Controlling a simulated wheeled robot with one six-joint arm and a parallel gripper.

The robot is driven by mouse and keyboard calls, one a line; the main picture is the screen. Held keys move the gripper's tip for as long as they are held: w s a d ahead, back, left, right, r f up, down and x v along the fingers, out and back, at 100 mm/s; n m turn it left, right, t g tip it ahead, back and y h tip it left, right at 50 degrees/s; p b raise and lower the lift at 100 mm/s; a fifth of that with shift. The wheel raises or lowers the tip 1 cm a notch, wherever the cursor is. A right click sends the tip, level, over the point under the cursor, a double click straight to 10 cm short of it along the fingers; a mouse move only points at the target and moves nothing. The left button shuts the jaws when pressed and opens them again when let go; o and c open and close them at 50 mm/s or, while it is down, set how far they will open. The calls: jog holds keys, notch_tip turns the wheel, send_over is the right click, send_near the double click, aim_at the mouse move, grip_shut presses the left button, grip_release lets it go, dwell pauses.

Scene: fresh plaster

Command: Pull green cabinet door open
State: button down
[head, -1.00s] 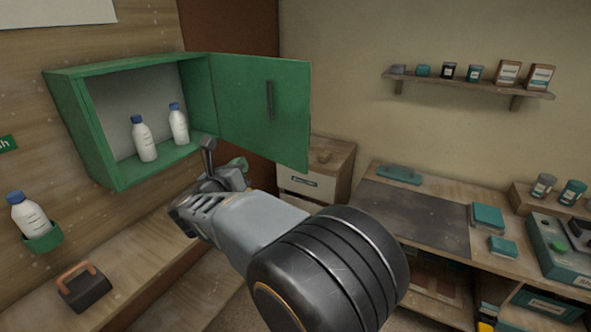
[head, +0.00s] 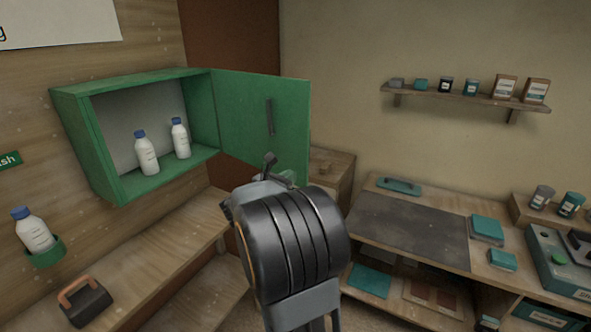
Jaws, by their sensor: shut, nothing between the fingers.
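The green cabinet (head: 85,150) hangs on the wooden wall at the left, and its inside shows. Its green door (head: 240,110) stands wide open to the right, with a dark upright handle (head: 269,117) on the face toward me. Two white bottles with blue caps, one on the left (head: 147,156) and one on the right (head: 181,140), stand inside. My gripper (head: 270,160) is below the handle, in front of the door's lower part, apart from the handle. It is shut and empty, and my own arm hides part of it.
A bench (head: 130,255) runs below the cabinet, with a dark block with an orange handle (head: 85,302) on it. A bottle (head: 32,230) sits in a green wall holder (head: 46,254). A worktable (head: 450,258) and a wall shelf (head: 465,97) with small containers are at the right.

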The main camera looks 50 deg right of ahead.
aim_at(301, 171)
jog(key=shift+w+d+p, duration=0.1)
jog(key=shift+d+p, duration=0.3)
jog(key=shift+d, duration=1.05)
